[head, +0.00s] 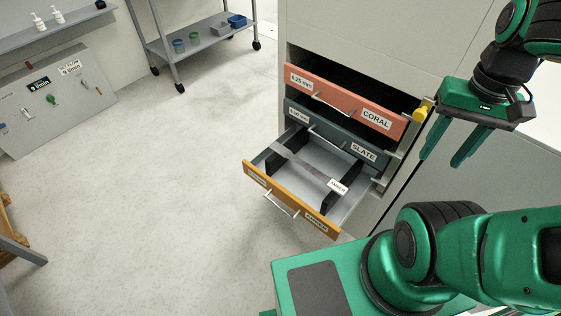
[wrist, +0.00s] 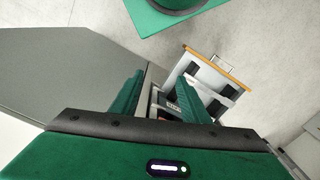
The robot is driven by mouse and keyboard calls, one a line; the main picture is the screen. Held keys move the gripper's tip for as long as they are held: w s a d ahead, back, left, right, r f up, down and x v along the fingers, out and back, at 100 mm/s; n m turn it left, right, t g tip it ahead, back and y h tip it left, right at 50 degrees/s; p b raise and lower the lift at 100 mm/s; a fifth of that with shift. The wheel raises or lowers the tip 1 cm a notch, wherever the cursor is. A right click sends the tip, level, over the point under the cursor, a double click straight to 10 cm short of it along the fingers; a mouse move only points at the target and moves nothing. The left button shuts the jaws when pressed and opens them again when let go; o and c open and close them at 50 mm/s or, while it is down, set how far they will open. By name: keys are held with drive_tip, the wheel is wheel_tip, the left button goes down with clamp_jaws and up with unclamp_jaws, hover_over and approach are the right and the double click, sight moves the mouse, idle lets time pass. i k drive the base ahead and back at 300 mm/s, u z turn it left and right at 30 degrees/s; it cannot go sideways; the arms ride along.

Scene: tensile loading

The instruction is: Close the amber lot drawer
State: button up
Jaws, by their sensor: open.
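The amber lot drawer (head: 290,200) is the lowest of the drawers in the head view and is pulled well out of the cabinet. Its amber front has a pale bar handle (head: 281,204) and labels. Inside are black dividers, a grey strip and a white label reading AMBER. The drawer also shows in the wrist view (wrist: 217,68), beyond the fingers. My gripper (head: 447,162) is open and empty, with its green fingers pointing down, to the right of the cabinet's drawers and above the amber drawer, apart from it.
The coral drawer (head: 345,103) and the slate drawer (head: 335,138) sit above the amber one. A yellow knob-like part (head: 423,109) is at the cabinet's right edge. A wheeled cart (head: 195,38) stands at the back. A grey panel (head: 55,100) is at left. The floor left of the drawers is clear.

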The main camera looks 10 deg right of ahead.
sight(307, 195)
drive_tip(key=u, duration=0.75)
drive_tip(key=k, duration=1.3)
drive_tip(key=z, duration=0.8)
drive_tip(key=i, duration=0.95)
drive_tip(key=u, duration=0.1)
